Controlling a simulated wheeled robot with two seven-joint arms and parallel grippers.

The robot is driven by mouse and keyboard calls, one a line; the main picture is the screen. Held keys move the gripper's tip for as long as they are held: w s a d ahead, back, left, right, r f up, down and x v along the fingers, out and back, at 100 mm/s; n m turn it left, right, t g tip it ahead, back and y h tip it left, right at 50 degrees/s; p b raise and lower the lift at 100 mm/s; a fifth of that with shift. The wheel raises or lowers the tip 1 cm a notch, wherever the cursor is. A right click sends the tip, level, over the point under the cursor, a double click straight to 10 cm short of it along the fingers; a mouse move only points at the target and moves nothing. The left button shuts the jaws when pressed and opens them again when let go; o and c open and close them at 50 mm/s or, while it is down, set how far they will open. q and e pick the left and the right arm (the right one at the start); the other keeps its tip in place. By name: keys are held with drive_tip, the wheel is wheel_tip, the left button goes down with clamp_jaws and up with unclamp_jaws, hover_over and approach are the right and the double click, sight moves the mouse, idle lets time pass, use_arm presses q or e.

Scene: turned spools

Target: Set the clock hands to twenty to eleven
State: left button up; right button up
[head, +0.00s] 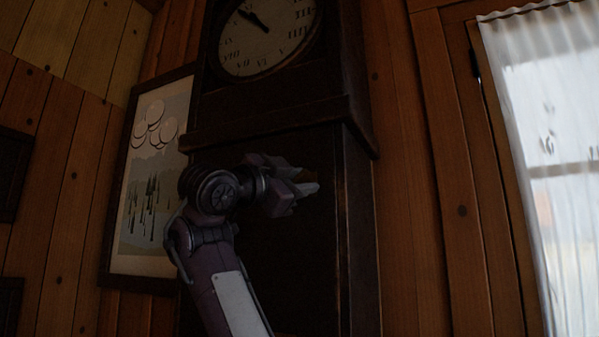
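The tall dark clock shows its round pale face (267,50) at the top of the head view, with the upper rim cut off by the picture edge. The dark clock hands (254,20) lie close together and point to the upper left; I cannot clearly tell one from the other. My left gripper (312,182) is well below the face, in front of the dark clock case (285,255). Its fingers point to the right, and the dim light hides whether they are apart. I see nothing held in it. My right gripper is not in view.
A ledge (270,126) juts out from the case between my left gripper and the face. A framed picture (150,190) hangs on the wood wall at left. A window with a white curtain (545,130) is at right.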

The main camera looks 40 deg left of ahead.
use_arm(q)
drive_tip(key=shift+s, duration=0.15)
drive_tip(key=shift+c, duration=0.5)
clamp_jaws()
